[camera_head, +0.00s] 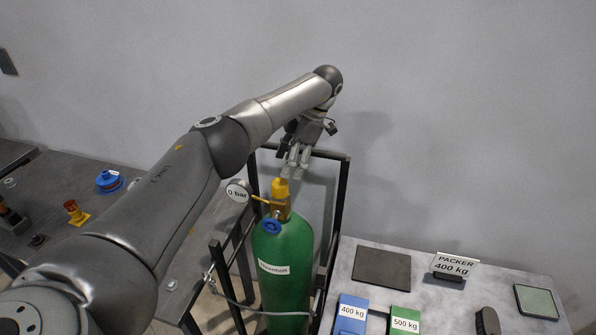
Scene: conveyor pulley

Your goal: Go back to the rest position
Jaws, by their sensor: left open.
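My left arm reaches in from the lower left. My left gripper (297,160) is open and points down, just above the yellow valve (280,195) of a green gas cylinder (283,262). No object shows between its fingers. I cannot tell whether a fingertip touches the valve top. A round gauge (238,190) marked "0 bar" sits to the left of the valve, and a blue ring (271,226) is at its front. My right gripper is not in view.
A dark metal frame (342,197) surrounds the cylinder. The right table (366,287) holds a dark plate (382,266), a "PACKER 400 kg" sign (455,265), and blue (350,315) and green (404,321) labelled blocks. The left table (60,180) holds a blue spool (109,181).

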